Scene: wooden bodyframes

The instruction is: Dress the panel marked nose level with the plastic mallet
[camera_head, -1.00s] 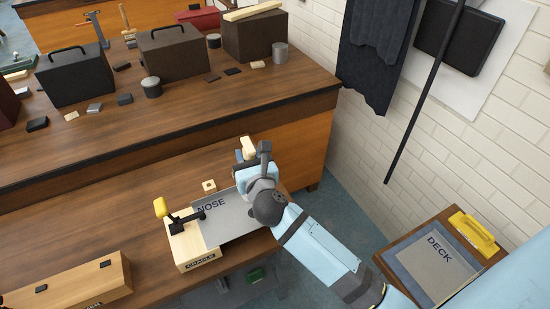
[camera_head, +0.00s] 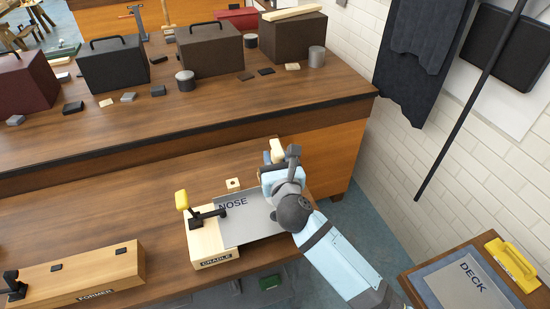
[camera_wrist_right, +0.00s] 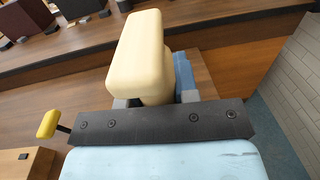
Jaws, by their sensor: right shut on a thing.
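The grey panel marked NOSE (camera_head: 243,229) lies on the wooden cradle (camera_head: 203,243) on the near bench. A toggle clamp with a yellow handle (camera_head: 182,200) reaches over the panel's left side. My right gripper (camera_head: 278,166) is over the panel's far right corner, and my arm hides the panel's right part. It is shut on the plastic mallet, whose cream head (camera_head: 277,150) shows beyond the gripper. In the right wrist view the mallet's blocky head (camera_wrist_right: 138,55) stands in front of the gripper (camera_wrist_right: 155,98); its handle is mostly hidden. My left gripper is not in view.
A wooden former (camera_head: 85,277) lies at the bench's left. The back bench carries dark cases (camera_head: 212,57) and loose blocks. At right, a stand holds the DECK panel (camera_head: 468,290) and a yellow-handled tool (camera_head: 513,264).

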